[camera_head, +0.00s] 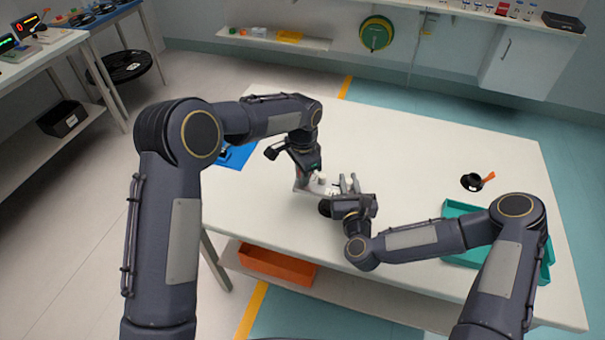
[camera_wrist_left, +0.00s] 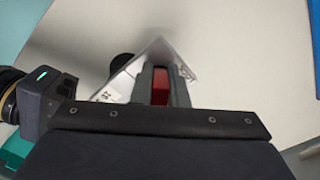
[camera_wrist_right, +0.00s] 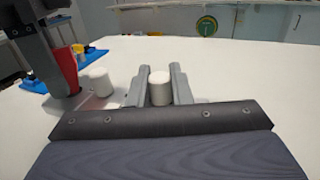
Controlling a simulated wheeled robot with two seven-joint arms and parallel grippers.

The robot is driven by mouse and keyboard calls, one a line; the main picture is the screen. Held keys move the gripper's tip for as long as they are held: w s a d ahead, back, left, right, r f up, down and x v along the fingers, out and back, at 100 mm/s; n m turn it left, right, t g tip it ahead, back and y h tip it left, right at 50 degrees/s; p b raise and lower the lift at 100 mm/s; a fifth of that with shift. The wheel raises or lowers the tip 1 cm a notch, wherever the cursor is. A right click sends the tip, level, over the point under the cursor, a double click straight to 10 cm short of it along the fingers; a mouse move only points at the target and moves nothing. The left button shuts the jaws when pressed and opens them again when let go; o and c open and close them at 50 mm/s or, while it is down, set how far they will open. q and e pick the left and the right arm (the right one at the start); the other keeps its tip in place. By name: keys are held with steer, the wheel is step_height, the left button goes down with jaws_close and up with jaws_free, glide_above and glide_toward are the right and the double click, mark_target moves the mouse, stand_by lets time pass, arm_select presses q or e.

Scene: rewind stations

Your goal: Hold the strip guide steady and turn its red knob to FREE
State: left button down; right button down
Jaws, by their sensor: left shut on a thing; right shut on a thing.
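The strip guide (camera_head: 318,188) is a small pale fixture near the middle of the white table. Its printed white plate (camera_wrist_left: 125,82) shows in the left wrist view, with the lettering partly covered. My left gripper (camera_head: 311,180) points down and is shut on the red knob (camera_wrist_left: 160,86); the knob (camera_wrist_right: 67,68) also shows in the right wrist view. Where the knob points is hidden by the fingers. My right gripper (camera_wrist_right: 160,84) is shut on one white post (camera_wrist_right: 160,90) of the guide. A second white post (camera_wrist_right: 98,82) stands between the two grippers.
A teal tray (camera_head: 460,208) lies at the table's right, with a black ring holding an orange piece (camera_head: 472,182) behind it. A blue mat (camera_head: 236,156) is at the left edge. An orange bin (camera_head: 277,264) sits below. The table's back is clear.

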arm_select(q)
steer(key=c, duration=1.7)
jaws_free()
steer(key=shift+r, duration=0.1)
step_height(320, 180, up, 12)
steer(key=shift+f, duration=0.1)
arm_select(e)
steer(key=c, duration=1.2)
jaws_free()
steer(key=shift+c, duration=0.2)
